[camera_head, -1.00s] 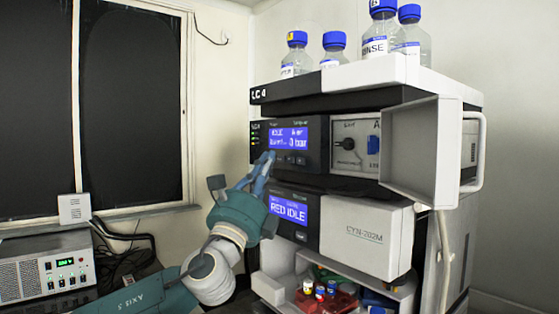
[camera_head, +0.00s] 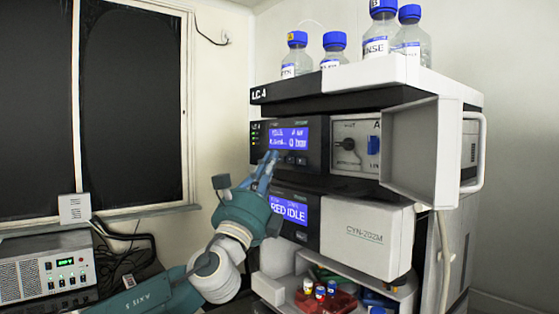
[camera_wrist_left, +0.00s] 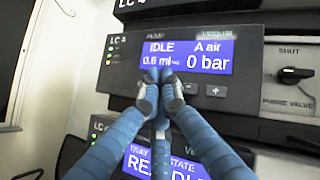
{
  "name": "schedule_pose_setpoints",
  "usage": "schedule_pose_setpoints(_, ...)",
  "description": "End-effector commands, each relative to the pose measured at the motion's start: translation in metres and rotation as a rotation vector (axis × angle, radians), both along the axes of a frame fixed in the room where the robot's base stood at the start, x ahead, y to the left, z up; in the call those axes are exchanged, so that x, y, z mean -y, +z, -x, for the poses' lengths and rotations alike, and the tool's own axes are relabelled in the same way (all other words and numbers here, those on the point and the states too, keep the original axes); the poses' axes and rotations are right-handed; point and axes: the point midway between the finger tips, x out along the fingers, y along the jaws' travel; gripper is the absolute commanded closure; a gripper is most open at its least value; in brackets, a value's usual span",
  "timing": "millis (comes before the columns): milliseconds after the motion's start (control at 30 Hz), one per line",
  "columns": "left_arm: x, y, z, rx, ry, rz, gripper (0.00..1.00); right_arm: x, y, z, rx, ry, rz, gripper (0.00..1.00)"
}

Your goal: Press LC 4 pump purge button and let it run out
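The LC 4 pump module (camera_head: 312,165) has a blue display (camera_head: 288,136), which also shows in the left wrist view (camera_wrist_left: 185,55), reading IDLE, A air and 0 bar. My left gripper (camera_head: 272,156) is at the panel just below the display. In the left wrist view its blue fingers (camera_wrist_left: 162,76) are drawn together with nothing between them, tips over the display's lower edge. The minus button (camera_wrist_left: 190,88) and plus button (camera_wrist_left: 216,90) are to their right. Any button behind the fingers is hidden; contact cannot be told. My right gripper is out of view.
A purge valve knob (camera_head: 347,144) sits right of the panel, beside an open white door (camera_head: 422,150). Below is a second module (camera_head: 365,235) with a RED IDLE display. Blue-capped bottles (camera_head: 382,35) stand on top. A vial tray (camera_head: 335,301) is lower down.

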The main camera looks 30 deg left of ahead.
Motion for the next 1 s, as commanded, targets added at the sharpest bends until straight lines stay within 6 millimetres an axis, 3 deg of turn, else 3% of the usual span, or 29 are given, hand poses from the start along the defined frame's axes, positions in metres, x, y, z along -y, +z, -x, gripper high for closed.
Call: schedule_pose_setpoints(1000,0.0018,-0.0011,-0.0045,-0.001,-0.001,0.0,1.0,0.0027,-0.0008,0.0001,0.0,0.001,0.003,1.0)
